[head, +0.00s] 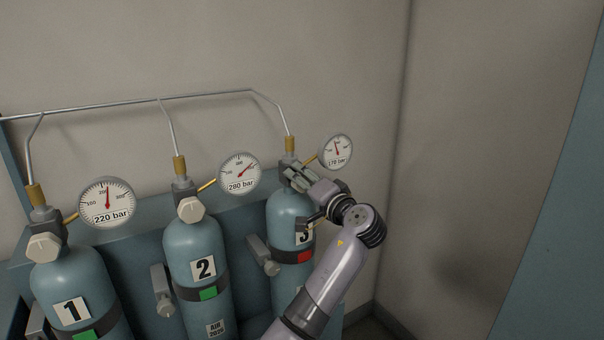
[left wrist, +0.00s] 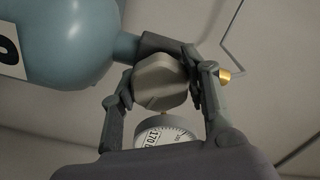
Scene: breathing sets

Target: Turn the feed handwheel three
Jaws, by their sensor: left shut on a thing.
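Cylinder three (head: 290,213) is the rightmost of the blue-grey cylinders in the head view, with a "3" label and a red tag on its strap. Its feed handwheel (left wrist: 160,82) is a pale faceted knob on the valve, clear in the left wrist view. My left gripper (head: 298,180) is shut on this handwheel, with one finger on each side of it (left wrist: 163,88). In the head view the gripper hides the handwheel. The gauge beside it (head: 336,151) is labelled 170 bar. My right gripper is not in view.
Cylinder one (head: 65,280) and cylinder two (head: 197,245) stand to the left, with handwheels and gauges marked 220 bar and 280 bar. Thin pipes (head: 100,106) run along the wall above. The wall corner is close on the right of cylinder three.

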